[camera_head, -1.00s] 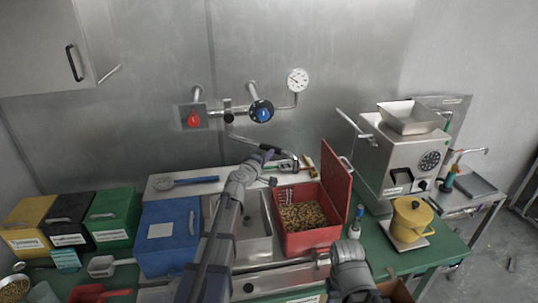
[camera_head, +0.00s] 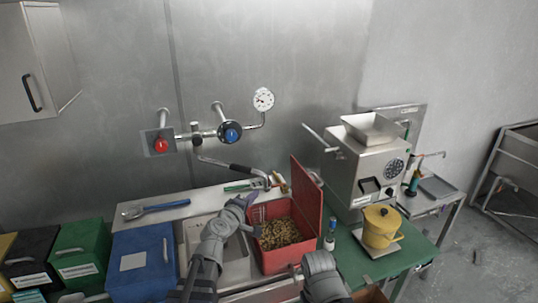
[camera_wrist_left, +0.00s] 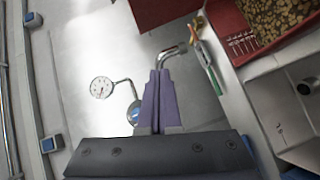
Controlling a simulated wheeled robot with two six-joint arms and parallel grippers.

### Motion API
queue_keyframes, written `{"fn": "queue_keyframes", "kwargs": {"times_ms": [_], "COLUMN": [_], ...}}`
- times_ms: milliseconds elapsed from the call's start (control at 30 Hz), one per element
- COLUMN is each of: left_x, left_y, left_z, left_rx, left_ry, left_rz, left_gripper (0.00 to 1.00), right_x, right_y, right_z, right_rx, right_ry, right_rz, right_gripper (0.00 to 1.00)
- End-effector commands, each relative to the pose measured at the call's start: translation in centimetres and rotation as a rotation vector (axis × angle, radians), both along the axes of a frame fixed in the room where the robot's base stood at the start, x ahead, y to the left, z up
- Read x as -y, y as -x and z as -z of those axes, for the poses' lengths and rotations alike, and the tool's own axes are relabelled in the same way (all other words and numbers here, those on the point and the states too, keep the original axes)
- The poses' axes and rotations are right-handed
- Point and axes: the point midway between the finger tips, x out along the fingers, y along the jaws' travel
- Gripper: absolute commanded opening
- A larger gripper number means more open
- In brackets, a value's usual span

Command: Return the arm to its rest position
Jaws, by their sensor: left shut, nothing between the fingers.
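My left gripper (camera_head: 246,203) is over the sink, close to the left edge of the red box, with its fingers together and nothing held. In the left wrist view its two purple fingers (camera_wrist_left: 159,98) lie side by side, with the pressure gauge to their left and the tap spout at their tips. My left arm (camera_head: 208,252) reaches up from the bottom of the head view. Part of my right arm (camera_head: 322,272) stands in front of the red box; its gripper does not show.
The open red box (camera_head: 272,260) holds brown beans. A steel grinder (camera_head: 366,165) and yellow pot (camera_head: 379,235) stand to the right. A blue bin (camera_head: 140,275) and green bin (camera_head: 80,262) are at left. The tap (camera_head: 240,169) hangs above the sink (camera_head: 238,272).

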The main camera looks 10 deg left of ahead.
Motion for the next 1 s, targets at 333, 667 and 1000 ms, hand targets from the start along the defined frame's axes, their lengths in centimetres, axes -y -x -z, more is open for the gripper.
{"fn": "queue_keyframes", "kwargs": {"times_ms": [333, 667, 1000], "left_x": [14.5, 11.8, 10.2], "left_y": [12.4, 25.4, 27.4], "left_z": [13.9, 20.7, 20.6], "left_rx": [-0.377, -0.835, -0.941], "left_ry": [-0.659, -1.209, -1.3], "left_rz": [0.704, 1.135, 1.183], "left_gripper": [0.0, 0.0, 0.0], "right_x": [0.0, 0.0, 0.0], "right_y": [0.0, 0.0, 0.0], "right_z": [1.8, 2.9, 3.0], "right_rx": [0.0, 0.0, 0.0], "right_ry": [0.0, 0.0, 0.0], "right_rz": [0.001, 0.001, 0.001], "right_gripper": [0.5, 0.5, 0.5]}}
